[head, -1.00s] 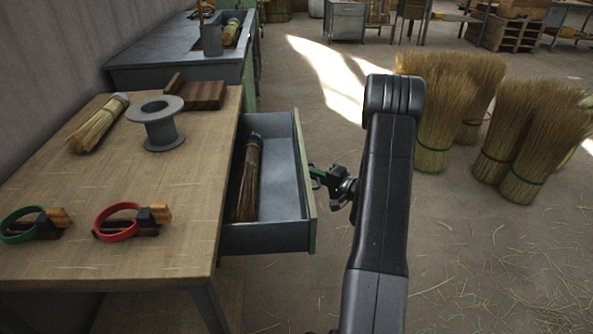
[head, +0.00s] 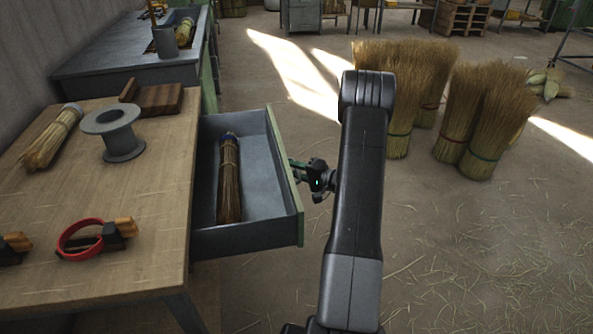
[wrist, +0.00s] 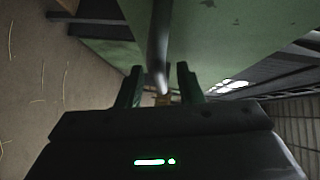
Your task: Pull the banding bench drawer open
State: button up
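The banding bench drawer (head: 270,232) is grey inside with a green front, and it stands pulled well out from the right side of the wooden-topped bench (head: 150,215). A dark-bristled brush bundle (head: 229,185) lies in it. My gripper (head: 296,170) is at the outer face of the drawer front. In the wrist view, my gripper's two green fingers (wrist: 160,78) stand apart on either side of a dark handle bar (wrist: 158,45), with a visible gap on both sides. The green drawer front (wrist: 215,35) fills the view behind it.
On the bench are a grey spool (head: 113,135), a red ring tool (head: 80,240), a wood block (head: 155,98) and a small broom (head: 50,137). Several broom bundles (head: 475,120) stand on the floor at right. The straw-strewn floor (head: 470,260) in front is clear.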

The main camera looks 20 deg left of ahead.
jog(key=p+v, duration=0.2)
jog(key=v, duration=1.1)
jog(key=shift+d+p, duration=0.4)
jog(key=shift+b+x, duration=1.4)
jog(key=shift+x, duration=5.55)
jog(key=shift+s+r, duration=0.1)
jog(key=shift+s, duration=0.05)
